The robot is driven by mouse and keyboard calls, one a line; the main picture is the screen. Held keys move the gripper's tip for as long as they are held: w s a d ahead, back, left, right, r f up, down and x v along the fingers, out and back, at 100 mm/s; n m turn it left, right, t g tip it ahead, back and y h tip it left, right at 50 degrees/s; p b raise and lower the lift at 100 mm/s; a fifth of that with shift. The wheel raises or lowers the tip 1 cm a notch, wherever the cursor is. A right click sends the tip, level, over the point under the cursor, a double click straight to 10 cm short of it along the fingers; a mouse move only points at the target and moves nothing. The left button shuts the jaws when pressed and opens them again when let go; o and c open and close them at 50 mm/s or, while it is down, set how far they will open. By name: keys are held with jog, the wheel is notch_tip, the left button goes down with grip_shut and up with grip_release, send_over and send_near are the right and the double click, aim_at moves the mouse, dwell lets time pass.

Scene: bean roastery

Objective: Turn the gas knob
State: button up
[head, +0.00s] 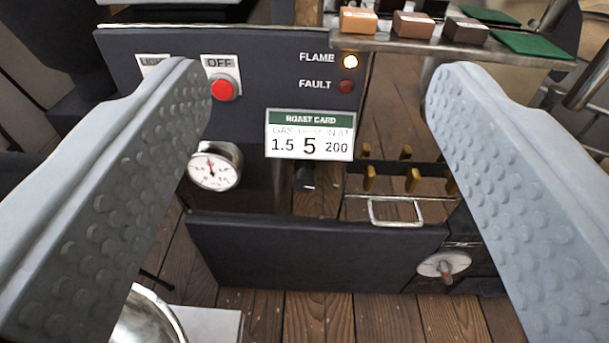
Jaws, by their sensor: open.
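My gripper (318,92) is open, with one grey studded finger at each side of the view and nothing between them. A small dark knob (305,179) shows below the roast card, right of a round white gauge (214,168) with a red needle. It looks like the gas knob, but no label on it can be read. It lies beyond my gripper, between the fingers in the picture, with no finger visibly touching it. The roast card (309,135) reads 1.5, 5 and 200.
The dark panel carries a red OFF button (223,88), a lit FLAME lamp (350,62) and a dark red FAULT lamp (347,87). A metal bowl (146,318) is lower left.

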jog(key=w+f, duration=0.4)
jog(key=f, duration=0.4)
jog(key=w+f, duration=0.4)
jog(key=f, duration=0.4)
send_near(304, 185)
jog(key=shift+n, duration=0.3)
jog(key=w, duration=1)
jog(key=shift+w+f, duration=0.15)
jog(key=shift+f, duration=0.05)
jog(key=c, duration=1)
jog(key=shift+o, duration=0.2)
